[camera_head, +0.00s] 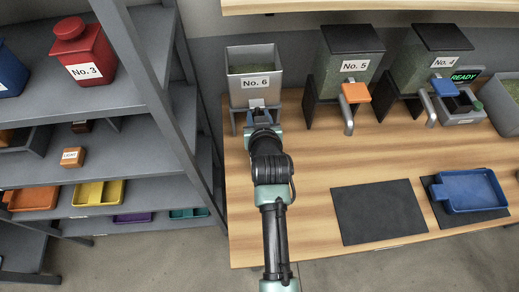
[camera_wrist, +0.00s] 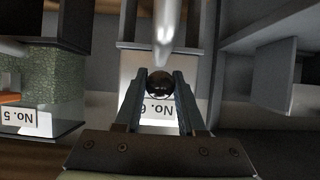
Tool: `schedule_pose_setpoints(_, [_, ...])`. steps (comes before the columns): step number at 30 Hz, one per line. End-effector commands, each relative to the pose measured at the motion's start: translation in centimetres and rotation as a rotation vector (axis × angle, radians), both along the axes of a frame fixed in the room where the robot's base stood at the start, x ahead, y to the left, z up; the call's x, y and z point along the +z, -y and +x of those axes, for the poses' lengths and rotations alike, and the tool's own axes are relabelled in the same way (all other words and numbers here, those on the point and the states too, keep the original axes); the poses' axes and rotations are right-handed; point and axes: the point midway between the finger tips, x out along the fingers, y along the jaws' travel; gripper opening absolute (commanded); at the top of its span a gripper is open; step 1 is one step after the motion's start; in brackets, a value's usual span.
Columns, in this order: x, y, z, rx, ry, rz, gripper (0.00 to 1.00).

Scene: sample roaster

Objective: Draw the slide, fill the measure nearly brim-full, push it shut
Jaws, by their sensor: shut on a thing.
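The grey No. 6 hopper (camera_head: 236,62) stands at the left end of the wooden bench, with green beans (camera_head: 252,58) inside. My gripper (camera_head: 259,114) is at the lower front of this hopper, below its label. In the wrist view my gripper (camera_wrist: 160,88) is shut on a dark round knob (camera_wrist: 159,83), seen between the fingertips. The white No. 6 label (camera_wrist: 146,112) shows upside down behind the fingers. A pale rounded metal part (camera_wrist: 165,25) points toward the knob. The slide's opening is hidden, and I cannot make out a measure under this hopper.
The No. 5 hopper (camera_head: 338,82) and No. 4 hopper (camera_head: 420,80) stand to the right, with a READY display (camera_head: 464,77) beside No. 4. A bare black mat (camera_head: 380,212) and a blue tray (camera_head: 468,190) lie in front. A grey shelf rack (camera_head: 150,60) is close on the left.

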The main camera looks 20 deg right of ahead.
Motion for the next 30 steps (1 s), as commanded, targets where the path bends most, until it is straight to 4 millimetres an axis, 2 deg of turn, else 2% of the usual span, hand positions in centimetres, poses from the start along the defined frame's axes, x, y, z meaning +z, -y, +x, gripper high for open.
schedule_pose_setpoints(14, [0.0, 0.0, 0.0, 0.0, -0.001, 0.0, 0.0])
schedule_pose_setpoints(24, [-0.1, 0.4, 1.4, 0.0, 0.001, 0.0, 0.0])
schedule_pose_setpoints(30, [0.0, 0.4, 1.5, 0.0, 0.001, 0.0, 0.0])
